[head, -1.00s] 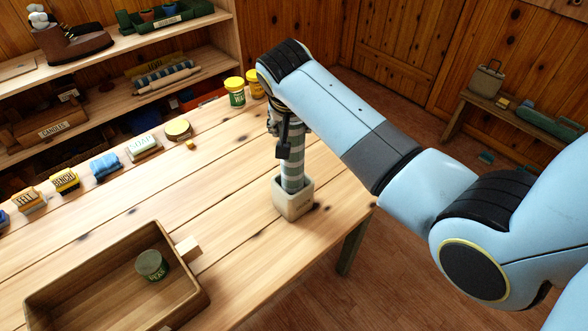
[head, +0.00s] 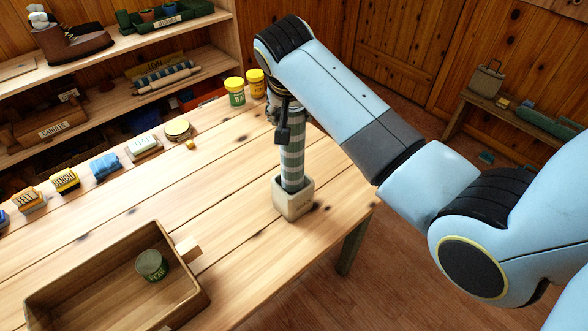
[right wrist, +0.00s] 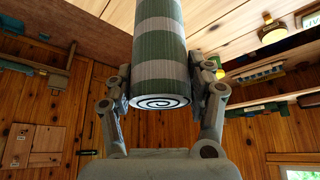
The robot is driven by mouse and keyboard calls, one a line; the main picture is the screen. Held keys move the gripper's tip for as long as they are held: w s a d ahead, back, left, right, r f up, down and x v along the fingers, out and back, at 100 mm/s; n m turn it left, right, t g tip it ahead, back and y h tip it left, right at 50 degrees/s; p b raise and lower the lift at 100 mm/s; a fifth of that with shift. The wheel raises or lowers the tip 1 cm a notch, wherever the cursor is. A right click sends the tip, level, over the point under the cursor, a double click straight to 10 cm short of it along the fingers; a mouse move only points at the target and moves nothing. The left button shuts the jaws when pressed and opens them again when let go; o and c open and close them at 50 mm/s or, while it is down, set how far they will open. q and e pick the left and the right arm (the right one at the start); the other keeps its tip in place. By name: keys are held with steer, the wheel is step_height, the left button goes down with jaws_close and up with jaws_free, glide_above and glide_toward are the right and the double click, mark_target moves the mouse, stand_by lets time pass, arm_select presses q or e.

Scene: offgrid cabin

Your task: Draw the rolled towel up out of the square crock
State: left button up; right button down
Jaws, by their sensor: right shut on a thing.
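The rolled towel (head: 292,165), striped green and pale grey, stands upright above the square crock (head: 293,203). Its lower end is hidden inside the crock's mouth. The crock is small, pale and stands on the table near its right edge. My right gripper (head: 284,118) is shut on the upper part of the towel, coming from above, and my arm hides some of the grip. In the right wrist view the towel (right wrist: 160,50) sits between the two fingers (right wrist: 165,88), with its spiral end facing the camera. My left gripper is not in view.
A wooden tray (head: 50,276) holding a green tin (head: 151,265) stands at the front left. Yellow-lidded jars (head: 236,92), a round tin (head: 177,130) and several small goods line the table's back edge. The tabletop around the crock is clear.

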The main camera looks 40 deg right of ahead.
steer(key=shift+r, duration=1.6)
steer(key=shift+f, duration=0.1)
